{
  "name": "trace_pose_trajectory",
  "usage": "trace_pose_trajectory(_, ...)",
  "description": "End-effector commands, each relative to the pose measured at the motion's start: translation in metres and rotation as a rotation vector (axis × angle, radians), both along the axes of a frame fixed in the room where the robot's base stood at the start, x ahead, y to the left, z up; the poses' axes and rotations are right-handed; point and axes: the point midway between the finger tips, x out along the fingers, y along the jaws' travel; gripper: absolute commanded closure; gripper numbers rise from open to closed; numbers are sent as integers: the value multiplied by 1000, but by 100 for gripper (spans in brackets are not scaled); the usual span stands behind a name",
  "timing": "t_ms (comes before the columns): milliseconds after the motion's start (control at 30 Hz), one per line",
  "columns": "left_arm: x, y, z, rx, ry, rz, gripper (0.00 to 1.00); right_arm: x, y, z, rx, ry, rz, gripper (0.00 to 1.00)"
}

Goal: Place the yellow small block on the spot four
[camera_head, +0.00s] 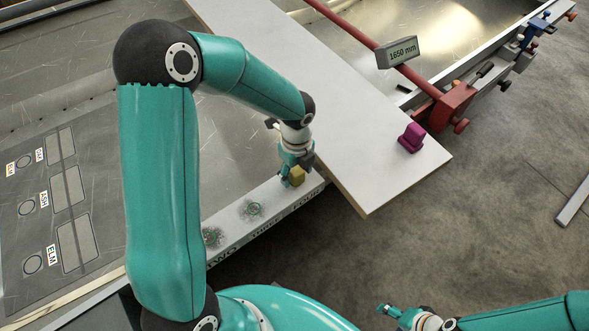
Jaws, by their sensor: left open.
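A small yellow block (297,176) is on the pale rail at the front edge of the hull, near the white board. My left gripper (291,176) reaches down right at the block and is open, with its fingers partly covering the block. I cannot tell whether the fingers touch it.
A white board (350,130) lies across the hull and bears a magenta block (411,137). A red bar with clamp (452,105) and a grey "1650 mm" tag (397,52) are behind it. A dark labelled panel (95,215) is at left. Floor shows at right.

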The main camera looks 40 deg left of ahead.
Motion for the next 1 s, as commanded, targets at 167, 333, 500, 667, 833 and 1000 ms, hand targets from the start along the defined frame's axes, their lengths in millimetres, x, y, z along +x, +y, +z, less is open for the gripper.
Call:
trace_pose_trajectory(167, 1, 0, 28, 0, -5, 1, 38, 0, 0, 7, 0, 0, 0, 33)
trace_pose_trajectory(333, 1, 0, 63, 0, -7, 0, 38, 0, 0, 13, 0, 0, 0, 33)
trace_pose_trajectory(500, 1, 0, 94, 0, -6, 0, 38, 0, 0, 17, 0, 0, 0, 33)
trace_pose_trajectory(667, 0, 0, 111, -1, -3, 1, 38, 0, 0, 19, 0, 0, 0, 33)
trace_pose_trajectory(833, -2, -15, 91, -42, 9, 100, 38, 0, 0, 20, 0, 0, 0, 33)
trace_pose_trajectory(1000, -15, -62, 17, -165, 57, 467, 38, 0, 0, 20, 0, 0, 0, 33)
